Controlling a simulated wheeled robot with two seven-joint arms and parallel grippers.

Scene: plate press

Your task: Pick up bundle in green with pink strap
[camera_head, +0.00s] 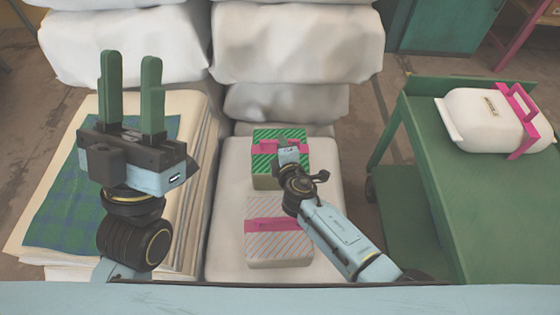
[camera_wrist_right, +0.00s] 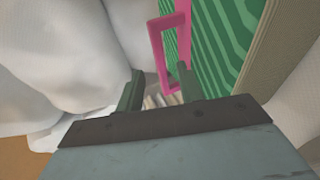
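The bundle in green with pink strap (camera_head: 265,137) sits on the white wrapped stack in the middle of the head view, partly hidden by my right gripper (camera_head: 289,153). In the right wrist view its green striped side (camera_wrist_right: 220,40) and pink strap loop (camera_wrist_right: 157,50) are close. There my right gripper (camera_wrist_right: 157,88) is open, with its fingers apart. One fingertip overlaps the lower end of the loop; I cannot tell whether they touch. My left gripper (camera_head: 131,85) is open and empty, fingers up, at the left.
A pale striped bundle with a pink strap (camera_head: 280,245) lies nearer on the same white stack (camera_head: 226,215). A white bundle with pink straps (camera_head: 485,120) lies on a green cart (camera_head: 440,165) at the right. Folded sheets with a plaid cloth (camera_head: 65,205) lie left. Large white bales (camera_head: 295,45) stand behind.

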